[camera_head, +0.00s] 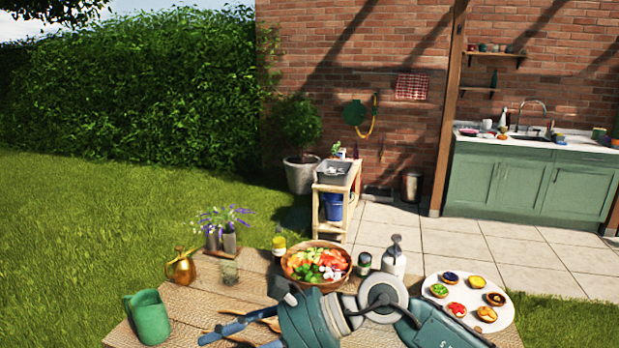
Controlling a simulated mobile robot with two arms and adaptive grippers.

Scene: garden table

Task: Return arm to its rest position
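My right arm comes in from the right at the bottom of the head view and lies low across the front of the garden table (190,306). Its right gripper (238,332) points left, over the front middle of the table. Blue-grey finger parts show at its end, but the lower part is cut off by the frame edge. I cannot tell how far apart the fingers are. Light wooden utensils (271,323) lie close by the fingers, partly hidden. Nothing clearly shows as held. My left gripper is not in view.
A salad bowl (343,281) stands just behind the arm. A green pitcher (150,317), brass watering can (181,268), glass (230,272) and flower vases (229,238) stand left.

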